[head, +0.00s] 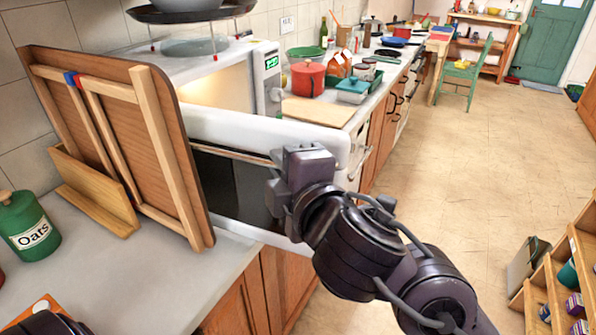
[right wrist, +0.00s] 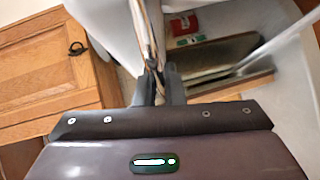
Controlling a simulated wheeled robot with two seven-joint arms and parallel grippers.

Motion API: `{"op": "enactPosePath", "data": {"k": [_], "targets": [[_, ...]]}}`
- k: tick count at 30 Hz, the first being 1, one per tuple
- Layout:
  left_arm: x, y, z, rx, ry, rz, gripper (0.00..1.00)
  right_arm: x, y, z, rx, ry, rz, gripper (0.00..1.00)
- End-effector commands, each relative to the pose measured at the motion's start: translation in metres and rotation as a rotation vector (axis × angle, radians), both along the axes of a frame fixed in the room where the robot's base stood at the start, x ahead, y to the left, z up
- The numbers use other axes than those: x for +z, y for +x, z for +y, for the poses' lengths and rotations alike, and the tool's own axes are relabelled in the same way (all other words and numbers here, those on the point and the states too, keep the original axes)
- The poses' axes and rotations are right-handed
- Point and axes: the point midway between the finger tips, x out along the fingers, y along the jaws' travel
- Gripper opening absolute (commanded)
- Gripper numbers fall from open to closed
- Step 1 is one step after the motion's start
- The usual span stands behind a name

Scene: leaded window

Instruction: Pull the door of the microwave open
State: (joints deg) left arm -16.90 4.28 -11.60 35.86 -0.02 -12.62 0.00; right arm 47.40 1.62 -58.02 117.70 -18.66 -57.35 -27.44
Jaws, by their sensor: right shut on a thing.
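The microwave (head: 205,88) stands on the counter with its lit inside showing and a green display (head: 271,62) on its right panel. Its white door (head: 265,131), with a dark window (head: 228,186), stands away from the front, partly open. A thin bar-shaped handle (head: 230,152) runs across the door. My right gripper (head: 284,184) is at the right end of this handle, shut on it. In the right wrist view my right gripper (right wrist: 159,84) shows its fingers closed around the narrow bar. The hold itself is hidden in the head view.
A wooden rack (head: 130,150) stands left of the door, close to it. A cutting board (head: 318,111) and a red pot (head: 308,78) are beyond the microwave.

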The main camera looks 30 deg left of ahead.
Motion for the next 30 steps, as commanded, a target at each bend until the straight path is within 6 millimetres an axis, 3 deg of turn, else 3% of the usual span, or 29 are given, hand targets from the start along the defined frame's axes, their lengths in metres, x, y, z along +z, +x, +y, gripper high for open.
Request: {"op": "enactPosePath", "data": {"k": [11, 12, 13, 22, 30], "targets": [[-0.001, -0.004, 0.007, 0.003, 0.009, 0.006, 0.36, 0.001, 0.0, 0.001, -0.003, 0.001, 0.001, 0.0], [-0.001, -0.005, 0.007, 0.003, 0.009, 0.007, 0.36, 0.001, 0.0, 0.001, -0.003, 0.001, 0.001, 0.13], [-0.001, -0.005, 0.007, 0.003, 0.009, 0.008, 0.36, 0.001, 0.0, 0.001, -0.003, 0.001, 0.001, 0.17], [-0.001, -0.008, 0.007, 0.003, 0.009, 0.011, 0.36, 0.001, -0.001, 0.0, -0.003, 0.001, 0.001, 0.18], [0.001, -0.008, 0.007, 0.001, 0.009, 0.011, 0.36, 0.006, -0.023, -0.029, -0.002, 0.002, 0.003, 0.18]]}}
